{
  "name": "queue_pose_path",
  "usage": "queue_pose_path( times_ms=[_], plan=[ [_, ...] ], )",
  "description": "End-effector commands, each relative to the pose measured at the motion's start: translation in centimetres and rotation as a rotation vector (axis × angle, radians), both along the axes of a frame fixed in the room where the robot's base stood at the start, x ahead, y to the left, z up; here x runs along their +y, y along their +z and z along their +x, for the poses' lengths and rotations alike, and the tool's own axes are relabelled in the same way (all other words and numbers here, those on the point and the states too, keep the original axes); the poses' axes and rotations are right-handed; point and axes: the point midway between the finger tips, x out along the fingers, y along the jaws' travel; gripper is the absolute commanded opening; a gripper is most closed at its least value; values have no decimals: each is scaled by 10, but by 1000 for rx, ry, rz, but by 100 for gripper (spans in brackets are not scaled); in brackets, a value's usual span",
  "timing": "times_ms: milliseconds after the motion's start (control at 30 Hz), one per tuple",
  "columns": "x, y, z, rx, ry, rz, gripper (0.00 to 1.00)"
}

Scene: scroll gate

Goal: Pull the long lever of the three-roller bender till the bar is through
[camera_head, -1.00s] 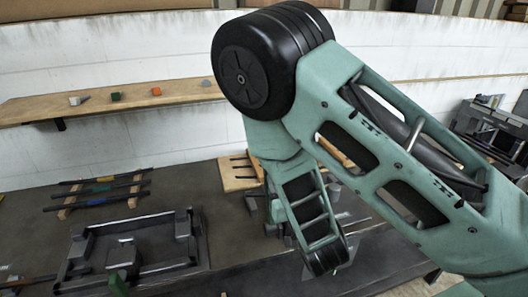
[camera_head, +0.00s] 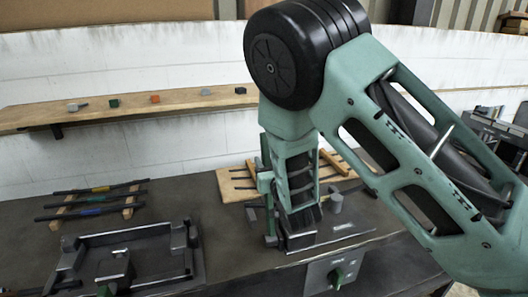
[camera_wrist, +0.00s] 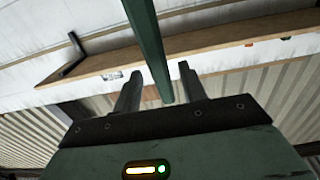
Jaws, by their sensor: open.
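A long dark green bar, which looks like the lever (camera_wrist: 150,45), runs down from the top of the wrist view. Its lower part lies between the two fingers of my gripper (camera_wrist: 158,72). The fingers are apart, with a gap on each side of the bar. I cannot tell its depth between them. In the head view, a green upright (camera_head: 266,185) stands just left of my forearm. The machine on the bench there, apparently the bender (camera_head: 300,241), is partly hidden by my arm.
A dark frame-like fixture (camera_head: 130,264) sits on the bench at left. Behind it, several bars lie on a wooden rack (camera_head: 95,200). A wooden shelf (camera_head: 190,98) with small coloured blocks runs along the wall. A box with a green knob (camera_head: 335,275) is at the bench front.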

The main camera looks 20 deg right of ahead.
Motion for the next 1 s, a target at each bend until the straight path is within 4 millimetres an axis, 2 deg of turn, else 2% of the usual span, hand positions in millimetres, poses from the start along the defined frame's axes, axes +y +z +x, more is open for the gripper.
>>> queue_pose_path(
  times_ms=[100, 300, 667, 700, 833, 1000],
  plan=[
    [-1, 1, 21, -1, 0, -1, 42],
    [0, 0, 42, 0, 0, 0, 42],
    [0, -1, 47, 1, 0, 0, 42],
    [0, -1, 47, 1, 0, 0, 36],
    [0, -1, 47, 1, 0, 0, 0],
    [0, -1, 48, 0, 0, 0, 0]
  ],
)
